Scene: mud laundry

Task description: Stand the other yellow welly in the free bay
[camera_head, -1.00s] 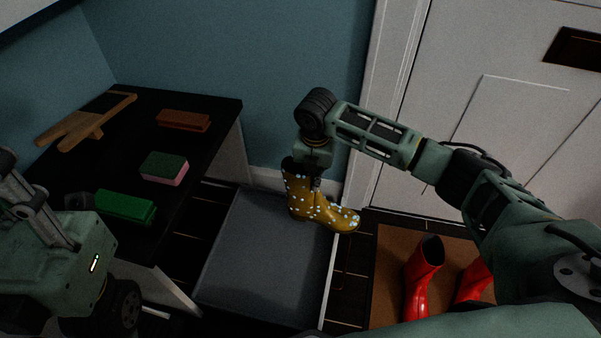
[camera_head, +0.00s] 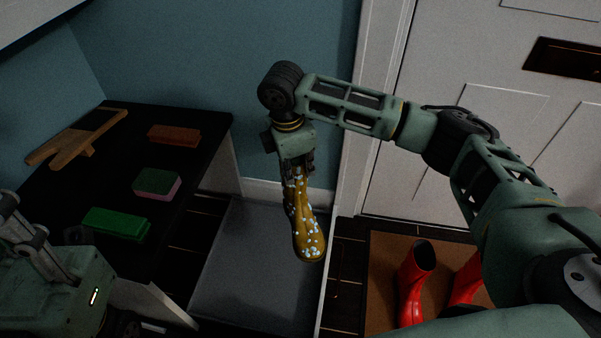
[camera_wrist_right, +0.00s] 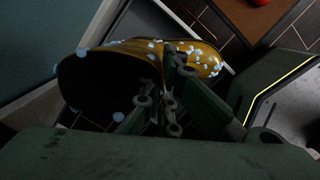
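The yellow welly with pale blue dots (camera_head: 308,228) hangs from my right gripper (camera_head: 297,165), toe low and towards the camera, above a grey tray (camera_head: 235,285) on the floor. In the right wrist view the fingers (camera_wrist_right: 165,85) are shut on the rim of the welly's shaft (camera_wrist_right: 112,52), and its dark opening faces the camera. The welly looks clear of the tray. My left gripper (camera_head: 35,235) is partly seen at the lower left edge; its fingertips are not clear. No second yellow welly shows, and I cannot make out separate bays.
Red wellies (camera_head: 412,285) stand on a brown mat (camera_head: 385,255) at the right. A black-topped bench (camera_head: 190,165) at the left holds a wooden boot jack (camera_head: 75,145), a brown brush (camera_head: 174,135), a green-and-pink sponge (camera_head: 156,185) and a green brush (camera_head: 117,222). A white door (camera_head: 470,150) stands behind.

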